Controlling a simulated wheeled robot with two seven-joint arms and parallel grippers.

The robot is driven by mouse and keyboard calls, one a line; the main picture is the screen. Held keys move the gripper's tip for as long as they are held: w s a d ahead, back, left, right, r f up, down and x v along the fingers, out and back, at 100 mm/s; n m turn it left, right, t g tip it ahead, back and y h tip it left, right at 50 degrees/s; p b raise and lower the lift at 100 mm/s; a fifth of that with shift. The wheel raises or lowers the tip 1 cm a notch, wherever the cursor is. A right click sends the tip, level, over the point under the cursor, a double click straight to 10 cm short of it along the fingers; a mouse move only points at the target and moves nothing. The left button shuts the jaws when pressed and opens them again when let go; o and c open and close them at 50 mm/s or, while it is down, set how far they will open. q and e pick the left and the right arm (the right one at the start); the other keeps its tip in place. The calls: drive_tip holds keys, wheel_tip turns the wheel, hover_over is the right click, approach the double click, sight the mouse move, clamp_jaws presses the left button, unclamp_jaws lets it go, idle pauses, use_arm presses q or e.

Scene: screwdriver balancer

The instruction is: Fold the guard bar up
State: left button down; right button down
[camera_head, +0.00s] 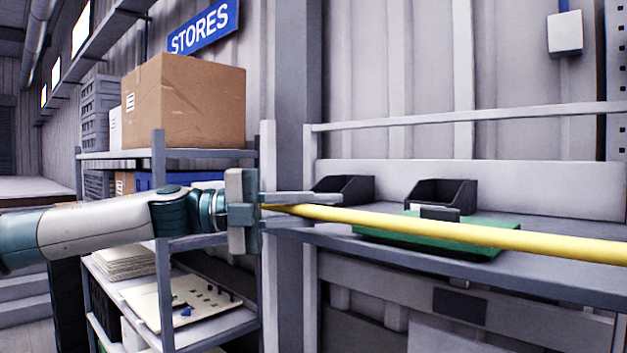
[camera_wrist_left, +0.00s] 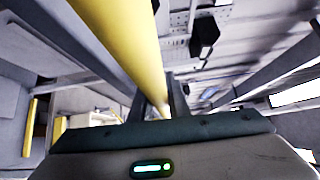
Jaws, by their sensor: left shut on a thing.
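The guard bar (camera_head: 450,229) is a long yellow bar. In the head view it runs from my left gripper to the right edge, nearly level and dipping slightly to the right. My left gripper (camera_head: 290,204) comes in from the left and is shut on the bar near its left end. In the left wrist view the bar (camera_wrist_left: 122,45) runs from the top edge down between the fingers (camera_wrist_left: 160,105). The bar's other end is out of view in the head view. My right gripper is not in view.
Behind the bar is a grey workbench (camera_head: 545,282) with a green mat (camera_head: 400,236) and black bins (camera_head: 440,193) (camera_head: 345,188). A shelf rack on the left holds a cardboard box (camera_head: 185,103). A grey post (camera_head: 310,260) stands close to my left gripper.

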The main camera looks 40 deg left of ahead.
use_arm(q)
drive_tip(key=w+n+y+p, duration=0.1)
drive_tip(key=p, duration=0.2)
drive_tip(key=shift+w+r+g, duration=0.1)
drive_tip(key=shift+r+g, duration=0.05)
drive_tip(key=shift+g, duration=0.15)
drive_tip(key=shift+w+f+n+p, duration=0.2)
drive_tip(key=shift+f+n+p, duration=0.1)
drive_tip(key=shift+n+p, duration=0.25)
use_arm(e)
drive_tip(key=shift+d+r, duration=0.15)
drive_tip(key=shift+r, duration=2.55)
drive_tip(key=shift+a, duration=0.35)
use_arm(q)
drive_tip(key=c, duration=1.9)
unclamp_jaws()
drive_tip(key=shift+o, duration=1.1)
drive_tip(key=shift+w+f+g+y, duration=0.1)
drive_tip(key=shift+g+y, duration=0.2)
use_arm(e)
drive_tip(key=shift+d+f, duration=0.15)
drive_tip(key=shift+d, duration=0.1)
